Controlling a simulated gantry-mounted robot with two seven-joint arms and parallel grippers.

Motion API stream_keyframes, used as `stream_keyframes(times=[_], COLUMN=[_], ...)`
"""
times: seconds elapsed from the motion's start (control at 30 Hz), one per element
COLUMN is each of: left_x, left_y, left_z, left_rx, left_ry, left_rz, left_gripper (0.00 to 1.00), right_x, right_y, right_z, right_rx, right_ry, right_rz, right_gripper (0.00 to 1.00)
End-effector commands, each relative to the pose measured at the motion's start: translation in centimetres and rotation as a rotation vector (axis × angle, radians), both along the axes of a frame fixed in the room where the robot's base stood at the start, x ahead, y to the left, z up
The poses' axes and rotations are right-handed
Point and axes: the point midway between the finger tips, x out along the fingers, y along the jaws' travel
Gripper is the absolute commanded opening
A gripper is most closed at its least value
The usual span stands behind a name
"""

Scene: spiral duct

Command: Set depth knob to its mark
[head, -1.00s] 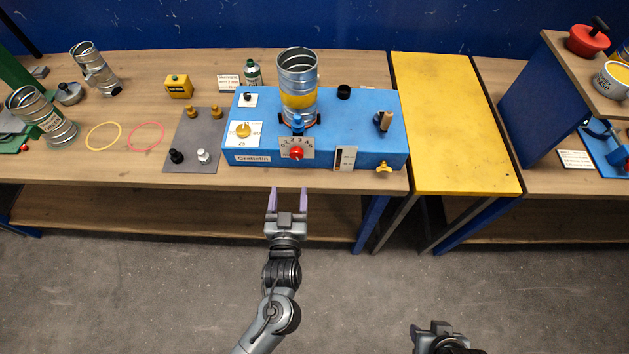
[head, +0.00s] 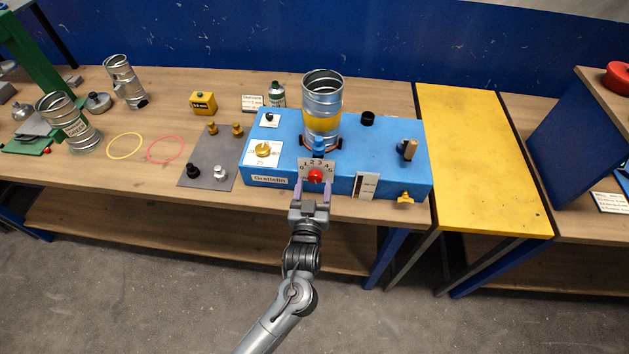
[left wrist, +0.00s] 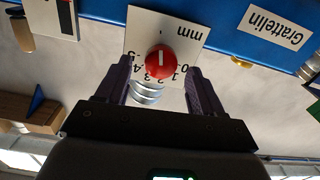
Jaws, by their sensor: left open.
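The red depth knob (head: 315,176) sits on a white dial plate (head: 305,166) on the front of the blue machine. In the left wrist view the knob (left wrist: 160,61) appears upside down, with a white line running up and down its face. The dial plate (left wrist: 143,25) there shows numbers and "mm"; my fingers hide part of it. My left gripper (head: 313,189) is open in front of the dial. In the left wrist view its two purple fingers (left wrist: 160,72) lie on either side of the knob, with gaps, not closed on it.
The blue machine (head: 215,0) label aside, a metal duct (head: 322,105) stands on the machine (head: 380,140). A yellow knob (head: 263,149) is to the left, a yellow wing knob (head: 405,197) to the right. A grey mat (head: 207,165) with small knobs lies left.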

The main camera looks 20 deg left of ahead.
Motion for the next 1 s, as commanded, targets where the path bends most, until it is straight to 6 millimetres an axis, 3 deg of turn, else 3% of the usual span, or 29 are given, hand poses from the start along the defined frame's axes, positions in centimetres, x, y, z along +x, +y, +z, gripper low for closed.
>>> stream_keyframes(times=[0.2,0.57,0.93,1.0], left_x=[1.8,2.2,2.2,2.2], left_y=[0.5,0.6,0.6,0.6], left_z=[0.0,0.0,0.0,0.0], left_rx=[0.001,0.0,0.001,0.001], left_ry=[0.0,0.0,0.0,0.0], left_rz=[0.0,0.0,0.0,0.0], left_gripper=[0.67,0.67,0.14,0.11], right_x=[0.0,0.0,0.0,0.0], right_y=[0.0,0.2,0.3,0.3], right_z=[-0.1,-0.1,-0.1,-0.1], right_rx=[0.0,0.008,0.012,0.012], right_ry=[0.0,0.0,0.001,0.001], right_rz=[0.0,-0.006,-0.008,-0.008], right_gripper=[0.43,0.43,0.43,0.43])
